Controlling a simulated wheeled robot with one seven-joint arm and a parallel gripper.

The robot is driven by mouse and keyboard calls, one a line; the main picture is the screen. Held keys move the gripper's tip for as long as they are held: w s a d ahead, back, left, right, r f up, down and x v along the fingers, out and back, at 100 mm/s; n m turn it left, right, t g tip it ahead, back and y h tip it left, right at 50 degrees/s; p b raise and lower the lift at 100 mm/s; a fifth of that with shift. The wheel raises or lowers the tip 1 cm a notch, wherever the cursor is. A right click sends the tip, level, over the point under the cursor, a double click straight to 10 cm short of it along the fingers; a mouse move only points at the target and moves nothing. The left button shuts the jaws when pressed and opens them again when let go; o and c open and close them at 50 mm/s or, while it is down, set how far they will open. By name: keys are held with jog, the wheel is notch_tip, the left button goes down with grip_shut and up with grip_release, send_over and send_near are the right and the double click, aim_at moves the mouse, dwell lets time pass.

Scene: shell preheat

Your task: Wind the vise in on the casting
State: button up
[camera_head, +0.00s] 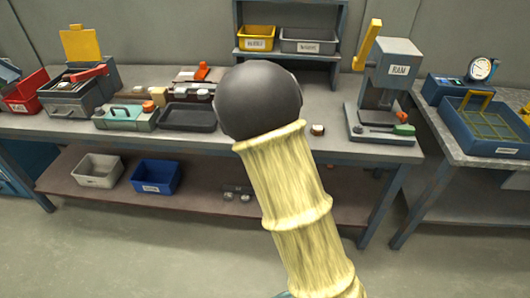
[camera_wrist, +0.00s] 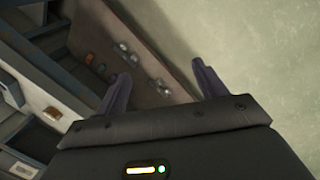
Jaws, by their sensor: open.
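My gripper (camera_wrist: 160,72) shows in the wrist view with its two dark fingers spread apart and nothing between them. It points down past the bench towards the brown lower shelf and the floor. In the head view my arm covers the middle of the bench and hides the gripper. I cannot clearly make out the vise or the casting. A low dark fixture with an orange part (camera_head: 202,72) stands at the back of the bench, left of my arm. A small round part (camera_head: 318,130) lies on the bench just right of my arm.
A RAM press (camera_head: 385,95) stands at the bench's right. A teal tool with a handle (camera_head: 126,117) and a dark tray (camera_head: 187,117) lie left. The lower shelf (camera_head: 100,196) holds a white bin (camera_head: 97,171) and a blue bin (camera_head: 155,177). A blue basket unit (camera_head: 480,130) stands far right.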

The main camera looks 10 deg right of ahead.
jog(key=s+r+m+y, duration=0.1)
jog(key=s+r+m, duration=0.2)
jog(key=r, duration=0.3)
jog(key=s+a+r+m+y, duration=0.1)
jog(key=s+r+m, duration=0.2)
jog(key=r+m, duration=0.2)
jog(key=shift+s+a+r+y, duration=0.2)
jog(key=shift+s+r+y, duration=0.1)
jog(key=shift+r, duration=0.45)
jog(key=shift+a, duration=0.1)
jog(key=c, duration=0.8)
jog(key=shift+o, duration=0.2)
jog(key=shift+w, duration=0.15)
